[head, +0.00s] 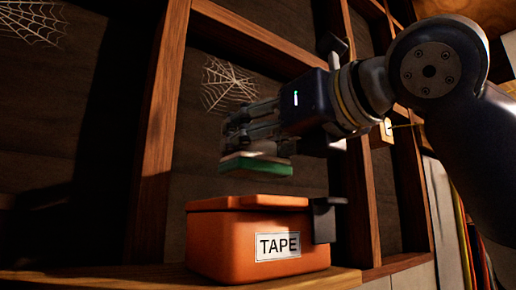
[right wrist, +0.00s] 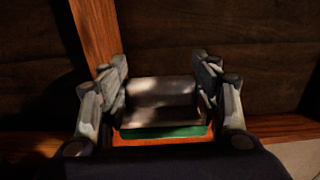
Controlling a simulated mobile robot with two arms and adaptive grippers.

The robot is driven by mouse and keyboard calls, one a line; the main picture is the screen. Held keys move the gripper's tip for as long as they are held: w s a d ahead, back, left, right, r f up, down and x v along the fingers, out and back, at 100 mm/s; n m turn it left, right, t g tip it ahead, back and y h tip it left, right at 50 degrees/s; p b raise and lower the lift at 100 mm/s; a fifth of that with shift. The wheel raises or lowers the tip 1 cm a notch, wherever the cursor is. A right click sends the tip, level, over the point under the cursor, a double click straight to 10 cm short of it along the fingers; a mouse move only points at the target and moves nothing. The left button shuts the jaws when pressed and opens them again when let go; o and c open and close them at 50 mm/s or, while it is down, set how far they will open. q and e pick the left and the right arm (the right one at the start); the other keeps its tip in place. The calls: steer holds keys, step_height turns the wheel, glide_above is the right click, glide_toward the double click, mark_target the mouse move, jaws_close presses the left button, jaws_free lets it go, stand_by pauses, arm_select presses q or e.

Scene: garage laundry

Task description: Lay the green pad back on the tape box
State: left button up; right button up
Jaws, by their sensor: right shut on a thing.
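The orange tape box (head: 235,245), with a white "TAPE" label, sits on a wooden ledge with its lid down. The green pad (head: 257,166) hangs level a little above the lid, with a pale block on its top. My right gripper (head: 240,140) is shut on that pale block, with the pad beneath it. In the right wrist view the block (right wrist: 160,100) lies between the fingers, the green pad (right wrist: 165,132) shows below it, and the orange lid (right wrist: 160,142) shows under the pad. My left gripper is in neither view.
Wooden studs (head: 160,130) and dark wall panels stand behind. The wooden ledge (head: 90,278) is clear left of the box. Cobwebs hang on the wall.

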mark_target(270, 162)
steer(key=shift+w, duration=0.2)
steer(key=shift+s+f, duration=0.15)
steer(key=shift+f, duration=0.05)
steer(key=shift+s+d+f+p, duration=0.1)
steer(key=shift+s+f+p, duration=0.1)
steer(key=shift+f, duration=0.25)
steer(key=shift+s+d+f+p, duration=0.1)
steer(key=shift+f+p, duration=0.1)
steer(key=shift+f, duration=0.55)
steer(key=shift+w+f, duration=0.3)
steer(key=shift+f, duration=0.05)
steer(key=shift+s+a, duration=0.1)
steer(key=shift+s, duration=0.05)
steer(key=o, duration=1)
steer(key=shift+s+f, duration=0.1)
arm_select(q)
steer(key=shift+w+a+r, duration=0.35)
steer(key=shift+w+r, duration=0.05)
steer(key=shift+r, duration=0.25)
arm_select(e)
steer(key=shift+o, duration=0.2)
